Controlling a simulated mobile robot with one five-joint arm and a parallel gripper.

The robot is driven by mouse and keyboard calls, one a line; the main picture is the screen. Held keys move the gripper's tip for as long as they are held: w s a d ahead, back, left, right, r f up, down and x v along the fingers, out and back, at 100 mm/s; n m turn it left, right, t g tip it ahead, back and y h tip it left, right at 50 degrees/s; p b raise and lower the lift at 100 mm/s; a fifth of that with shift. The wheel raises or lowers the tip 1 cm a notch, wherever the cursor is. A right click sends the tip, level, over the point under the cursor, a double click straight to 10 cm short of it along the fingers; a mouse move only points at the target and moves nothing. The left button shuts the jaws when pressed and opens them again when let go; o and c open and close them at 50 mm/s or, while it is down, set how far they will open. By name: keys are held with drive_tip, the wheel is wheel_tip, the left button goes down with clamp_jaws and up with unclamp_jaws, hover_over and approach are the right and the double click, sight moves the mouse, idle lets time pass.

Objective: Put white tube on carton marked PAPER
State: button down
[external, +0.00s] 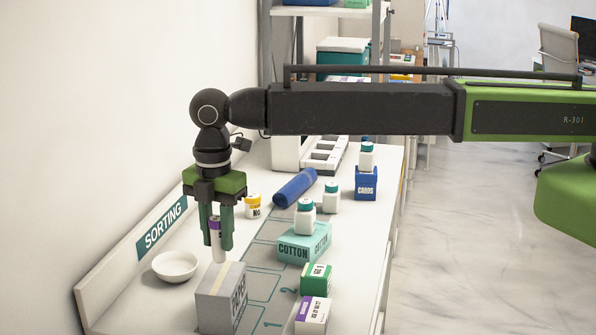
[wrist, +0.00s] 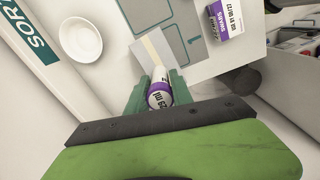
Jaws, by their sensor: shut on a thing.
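My gripper (external: 217,240) points down and is shut on a white tube (external: 218,252) with a purple band, held upright. In the wrist view the tube (wrist: 159,94) sits between the green fingers. A grey carton (external: 213,312) with a pale tape strip stands below and just in front of it. Its side lettering is slanted and hard to read. The tube's lower end is at the carton's far top edge in the external view; I cannot tell whether they touch. The wrist view shows the carton top (wrist: 140,60) just beyond the tube.
A white bowl (external: 175,266) stands left of the carton. A purple-white box (external: 312,316) and a green box (external: 316,279) stand right. Behind are a teal COTTON carton (external: 292,249) bearing a bottle, a yellow jar (external: 253,206), a blue roll (external: 296,187) and a blue CARDS box (external: 367,184).

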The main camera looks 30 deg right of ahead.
sight(219, 250)
wheel_tip(219, 250, down, 4)
drive_tip(key=b, duration=0.2)
drive_tip(key=shift+r+b, duration=0.1)
drive_tip(key=shift+b, duration=0.3)
drive_tip(key=shift+r, duration=0.2)
drive_tip(key=shift+f, duration=0.15)
drive_tip(key=c, duration=1.1)
unclamp_jaws()
wheel_tip(219, 250, up, 12)
drive_tip(key=p, duration=1.2)
drive_tip(key=shift+r+p, duration=0.25)
drive_tip(key=shift+p, duration=0.05)
drive_tip(key=shift+f, duration=0.1)
